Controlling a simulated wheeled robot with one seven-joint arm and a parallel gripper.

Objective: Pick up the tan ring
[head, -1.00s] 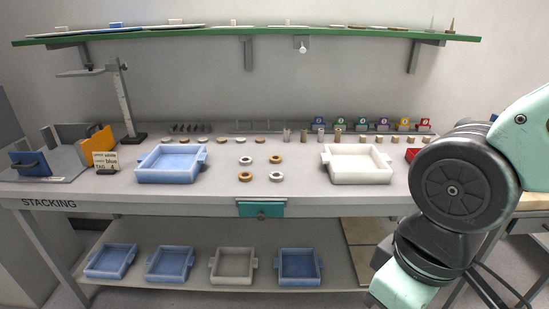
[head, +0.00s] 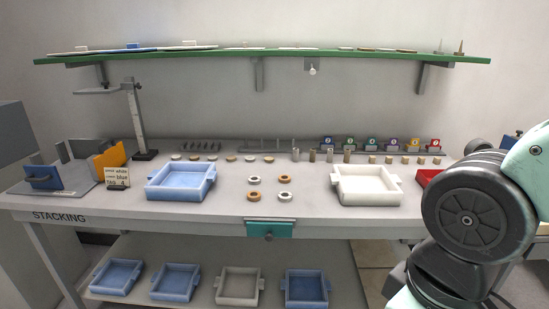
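Several small rings lie flat in a two-by-two group on the grey bench between a blue tray and a white tray. Two look tan or brown: one tan ring (head: 284,180) at the back right of the group and another tan ring (head: 254,196) at the front left. A whitish ring (head: 254,180) is at the back left and another whitish ring (head: 284,196) at the front right. All stand apart from each other. My arm is at the right edge of the head view, well away from the rings. My gripper is out of the picture.
The blue tray (head: 150,188) stands left of the rings, the white tray (head: 367,199) right. Behind are flat discs, upright pegs (head: 295,155) and numbered blocks (head: 372,144). A green shelf (head: 290,57) hangs above. Clear bench surrounds the rings. A teal drawer (head: 270,231) is at the front edge.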

